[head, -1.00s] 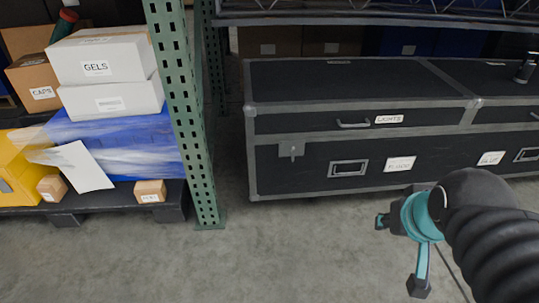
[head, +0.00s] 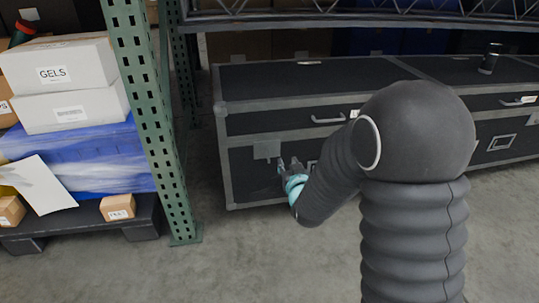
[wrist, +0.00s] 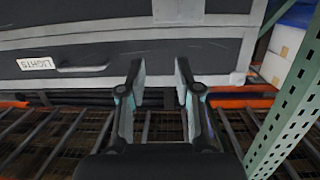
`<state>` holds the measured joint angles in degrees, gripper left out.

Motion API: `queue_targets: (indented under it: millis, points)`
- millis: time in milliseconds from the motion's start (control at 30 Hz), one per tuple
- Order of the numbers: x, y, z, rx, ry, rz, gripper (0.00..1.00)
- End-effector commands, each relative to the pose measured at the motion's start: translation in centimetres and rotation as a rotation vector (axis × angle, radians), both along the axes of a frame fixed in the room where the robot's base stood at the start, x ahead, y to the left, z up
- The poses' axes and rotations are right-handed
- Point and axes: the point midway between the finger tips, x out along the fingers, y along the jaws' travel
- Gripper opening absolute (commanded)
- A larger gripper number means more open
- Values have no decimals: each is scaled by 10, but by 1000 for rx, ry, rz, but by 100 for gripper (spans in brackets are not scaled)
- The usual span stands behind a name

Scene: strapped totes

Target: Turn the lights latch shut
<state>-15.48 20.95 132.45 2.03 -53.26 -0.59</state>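The long black case with grey edging (head: 250,122) stands on the floor, and its white LIGHTS label (wrist: 37,63) shows upside down in the wrist view. The latch's grey plate (head: 267,150) is on the case front, near its left end, below the lid seam. A grey plate (wrist: 178,10) also shows at the top of the wrist view. My gripper (head: 283,163) is just right of and slightly below the plate in the head view. In the wrist view my gripper (wrist: 160,72) has its fingers apart with nothing between them. The latch's turning part is not clearly visible.
A green perforated rack post (head: 152,125) stands left of the case. Left of it, a dark pallet (head: 85,222) bears boxes and a wrapped blue load. A dark cup (head: 490,58) stands on the case. The floor in front is clear.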

Motion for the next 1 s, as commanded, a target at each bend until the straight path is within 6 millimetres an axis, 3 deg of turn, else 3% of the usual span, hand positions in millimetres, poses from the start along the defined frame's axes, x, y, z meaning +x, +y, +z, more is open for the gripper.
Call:
queue_targets:
  millis: [33, 100, 300, 567, 1000]
  points:
    - [4, 8, -20, 6, -28, 10, 33]
    - [7, 17, -33, 16, -72, 20, 33]
    - [9, 31, -54, 35, -154, 36, 33]
    - [25, 38, -56, 41, -176, 39, 33]
    - [101, 59, -56, 41, -175, 39, 33]
